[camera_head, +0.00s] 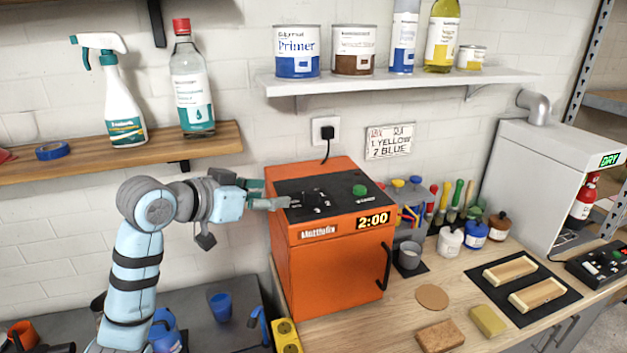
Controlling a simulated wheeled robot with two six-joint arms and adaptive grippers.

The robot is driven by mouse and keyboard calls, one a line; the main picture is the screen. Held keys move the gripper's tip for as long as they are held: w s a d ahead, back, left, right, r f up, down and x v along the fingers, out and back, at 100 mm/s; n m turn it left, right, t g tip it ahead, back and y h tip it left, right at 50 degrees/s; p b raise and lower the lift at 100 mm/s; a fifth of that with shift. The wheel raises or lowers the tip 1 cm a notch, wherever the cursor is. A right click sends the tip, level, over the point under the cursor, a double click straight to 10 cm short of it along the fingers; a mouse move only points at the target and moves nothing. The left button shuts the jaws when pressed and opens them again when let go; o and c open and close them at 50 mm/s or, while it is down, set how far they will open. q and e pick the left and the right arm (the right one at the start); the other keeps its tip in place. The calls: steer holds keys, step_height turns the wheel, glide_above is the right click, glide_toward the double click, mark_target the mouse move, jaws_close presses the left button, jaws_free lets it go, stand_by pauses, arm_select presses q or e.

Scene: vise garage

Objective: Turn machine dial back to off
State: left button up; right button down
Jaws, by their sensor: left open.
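The orange machine (340,265) stands on the wooden bench, with a black top panel, a green button (360,190) and a lit display (373,220) reading 2:00. A dark dial (312,199) with white marks around it sits on the left part of the top panel. Its pointer setting is too small to tell. My left gripper (287,202) is open, with its fingertips over the panel's left part, close beside the dial. I cannot tell whether they touch it. My right gripper is not in view.
A shelf with paint cans (297,52) hangs above the machine. A left shelf (215,140) holds a spray bottle (119,95) and a clear bottle (191,80). A grey cup (409,257) and several small jars stand right of the machine. The front bench holds a round cork mat (432,297).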

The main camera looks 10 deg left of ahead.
mark_target(309, 191)
arm_select(q)
steer(key=x, duration=0.2)
steer(key=p+x, duration=0.1)
steer(key=x, duration=0.2)
steer(key=d+x, duration=0.1)
steer(key=x, duration=0.1)
steer(key=shift+w+d+r+p, duration=0.1)
steer(key=shift+d+r+p, duration=0.1)
steer(key=shift+r+p, duration=0.15)
steer(key=x, duration=0.4)
steer(key=a+x, duration=0.1)
steer(key=x, duration=0.1)
steer(key=shift+w+d+f, duration=0.1)
steer(key=shift+w+f, duration=0.2)
steer(key=shift+s+r, duration=0.15)
steer(key=shift+s, duration=0.2)
steer(key=shift+s+r, duration=0.1)
steer(key=shift+s, duration=0.1)
steer(key=shift+c, duration=0.7)
steer(key=c, duration=1)
steer(key=shift+c, duration=0.2)
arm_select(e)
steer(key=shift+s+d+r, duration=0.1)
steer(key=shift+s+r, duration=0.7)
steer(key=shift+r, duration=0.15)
